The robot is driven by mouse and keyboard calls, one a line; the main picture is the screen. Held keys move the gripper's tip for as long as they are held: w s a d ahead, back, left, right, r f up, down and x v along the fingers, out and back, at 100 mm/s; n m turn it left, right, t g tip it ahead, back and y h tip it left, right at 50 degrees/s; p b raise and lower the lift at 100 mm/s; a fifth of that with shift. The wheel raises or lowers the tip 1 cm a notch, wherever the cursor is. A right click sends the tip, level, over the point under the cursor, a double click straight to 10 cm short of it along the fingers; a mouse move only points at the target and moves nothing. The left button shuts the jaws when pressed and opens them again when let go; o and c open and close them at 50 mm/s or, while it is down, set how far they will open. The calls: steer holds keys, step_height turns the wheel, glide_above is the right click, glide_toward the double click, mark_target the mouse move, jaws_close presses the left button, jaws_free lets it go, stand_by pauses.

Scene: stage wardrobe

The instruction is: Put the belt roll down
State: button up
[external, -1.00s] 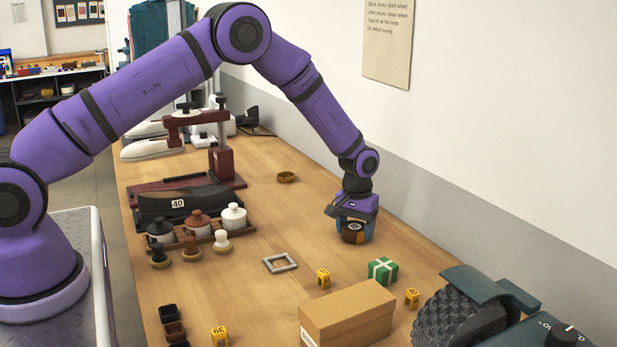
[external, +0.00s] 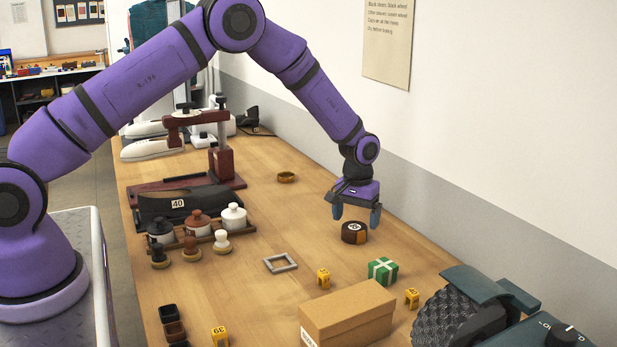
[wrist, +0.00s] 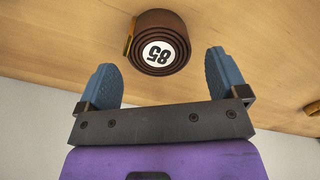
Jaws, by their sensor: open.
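The belt roll (external: 354,233) is a dark brown coil with a round white label, lying flat on the wooden table toward the wall side. In the wrist view the belt roll (wrist: 160,45) shows its label reading 85 and a brass-coloured buckle at its left side. My gripper (external: 356,219) is open and empty, just above the belt roll. In the wrist view the blue fingers of my gripper (wrist: 165,82) are spread wide, and the roll lies beyond their tips, apart from them.
A green box with a white ribbon (external: 383,271) and a cardboard box (external: 347,316) stand nearer the camera. A grey square frame (external: 280,263) lies left of the roll. A small brown ring (external: 286,177) lies farther back. Table around the roll is clear.

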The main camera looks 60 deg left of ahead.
step_height(320, 180, up, 9)
stand_by(0.3)
step_height(320, 180, up, 16)
steer(key=m+t, duration=0.1)
steer(key=m, duration=0.1)
glide_above(356, 225)
steer(key=s+d, duration=0.2)
steer(key=s, duration=0.6)
steer(key=s+d+r+m+t, duration=0.1)
steer(key=s+d+r+t, duration=0.1)
steer(key=s+r, duration=1.05)
steer(key=s+d+r+m+t, duration=0.2)
steer(key=s+m, duration=0.1)
steer(key=s, duration=2.7)
steer(key=shift+s+d+m, duration=0.15)
steer(key=shift+d+m, duration=0.05)
steer(key=shift+m, duration=0.2)
